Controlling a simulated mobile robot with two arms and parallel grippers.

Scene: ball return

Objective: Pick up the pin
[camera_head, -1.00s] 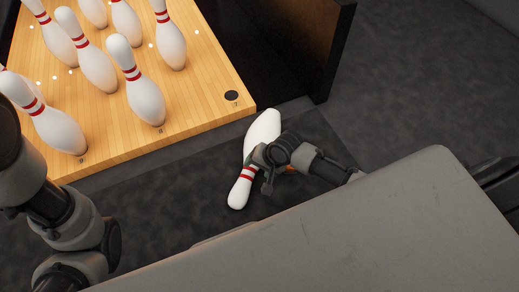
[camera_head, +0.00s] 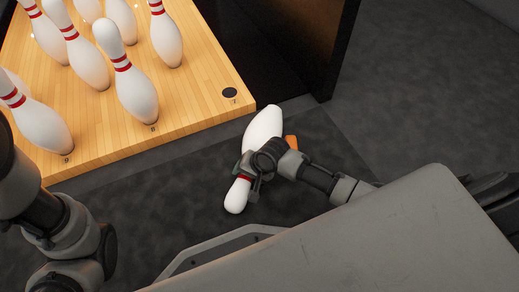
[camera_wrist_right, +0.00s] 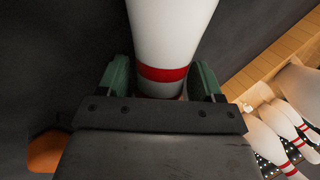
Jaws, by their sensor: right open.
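A white bowling pin (camera_head: 263,125) with red neck stripes lies on its side on the dark floor, just off the front edge of the wooden lane deck. My right gripper (camera_head: 247,175) is at the pin's neck, near the red stripes. In the right wrist view the pin (camera_wrist_right: 170,35) passes between the two green-padded fingers of the right gripper (camera_wrist_right: 162,82), which stand open on either side of it. Whether either finger touches the pin cannot be told. My left arm shows at the left edge of the head view, but its gripper is out of frame.
Several upright pins (camera_head: 135,90) stand on the wooden deck (camera_head: 200,110). A dark wall (camera_head: 315,50) rises behind the lying pin. Open floor (camera_head: 430,90) lies to the right.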

